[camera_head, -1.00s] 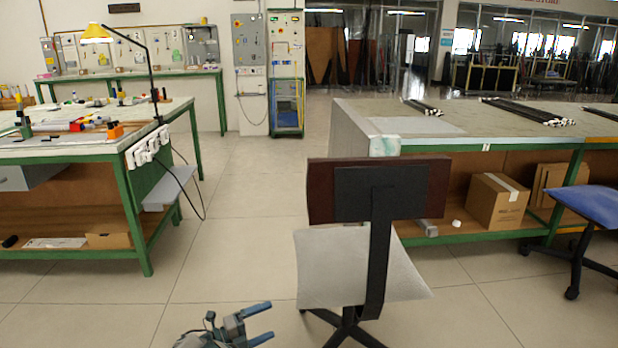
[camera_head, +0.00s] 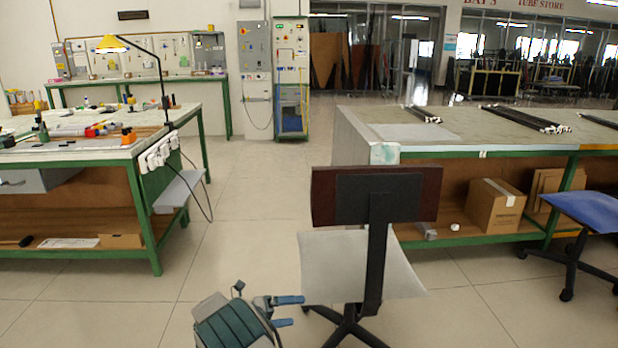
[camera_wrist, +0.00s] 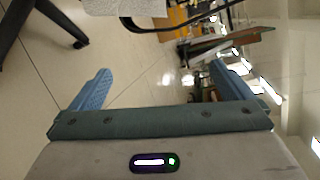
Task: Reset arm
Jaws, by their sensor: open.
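My gripper (camera_head: 290,312) is low at the bottom centre of the head view, above the tiled floor and just left of a chair. Its two blue fingers point right and stand apart with nothing between them. In the wrist view my gripper (camera_wrist: 160,88) also shows its fingers wide apart and empty. Bundles of dark rods with pale ends (camera_head: 525,118) lie on the right workbench (camera_head: 350,130), far from my gripper.
A chair with a dark back and grey seat (camera_head: 362,265) stands right beside my gripper. A blue chair (camera_head: 585,208) is at the right edge. The left workbench (camera_head: 148,150) carries a yellow lamp and tools. Clear floor (camera_head: 250,200) runs between the benches.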

